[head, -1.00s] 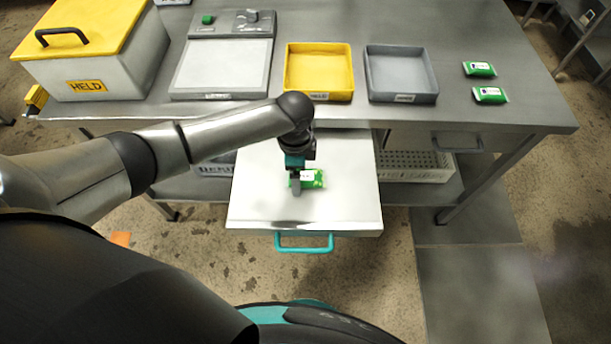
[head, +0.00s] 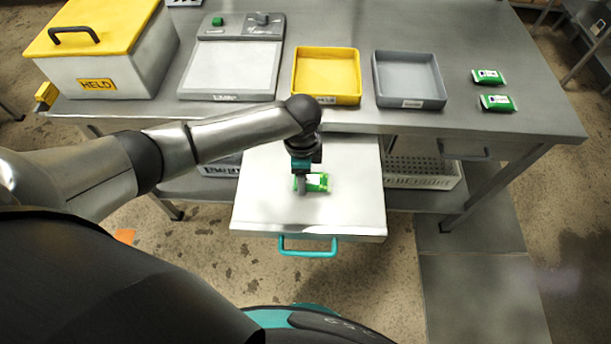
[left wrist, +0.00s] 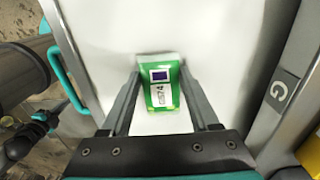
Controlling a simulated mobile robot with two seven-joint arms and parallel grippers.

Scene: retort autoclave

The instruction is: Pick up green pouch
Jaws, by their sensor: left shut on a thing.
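A green pouch (head: 317,182) with a white label lies over the white tray surface (head: 262,205) that stands out from under the table's front edge. My left gripper (head: 302,186) reaches down from above and is shut on this pouch. In the left wrist view the green pouch (left wrist: 162,88) sits between the two fingers of my left gripper (left wrist: 160,88), its label and dark square facing the camera. I cannot tell whether the pouch is clear of the white surface. Two more green pouches, a rear one (head: 488,77) and a front one (head: 498,103), lie on the table's right side. My right gripper is not in view.
A yellow tray (head: 326,101) and a grey tray (head: 411,103) stand on the steel table (head: 540,115). A scale (head: 232,70) and a yellow-lidded HELD box (head: 140,75) stand left. A teal handle (head: 308,250) fronts the white surface. A white basket (head: 425,180) sits below.

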